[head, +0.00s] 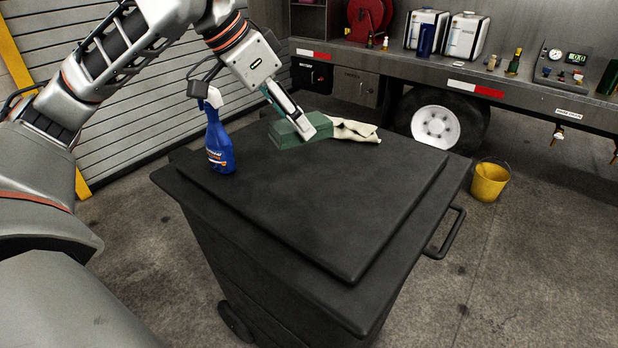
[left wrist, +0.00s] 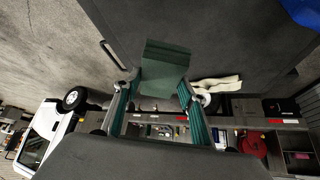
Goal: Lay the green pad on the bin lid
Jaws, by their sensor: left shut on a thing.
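The green pad (head: 290,135) is a block-shaped piece at the far side of the black bin lid (head: 310,210). My left gripper (head: 300,124) comes down from the upper left and is shut on the pad. In the left wrist view the pad (left wrist: 165,58) sits between the two fingers (left wrist: 158,92), with the dark lid behind it. The pad is at or just above the lid; I cannot tell whether its underside touches. My right gripper is not in view.
A blue spray bottle (head: 219,142) stands on the lid's left side. A cream cloth (head: 354,130) lies just right of the pad. The middle and near part of the lid are clear. A yellow bucket (head: 489,181) stands on the floor to the right, and a truck side with equipment (head: 500,85) is behind.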

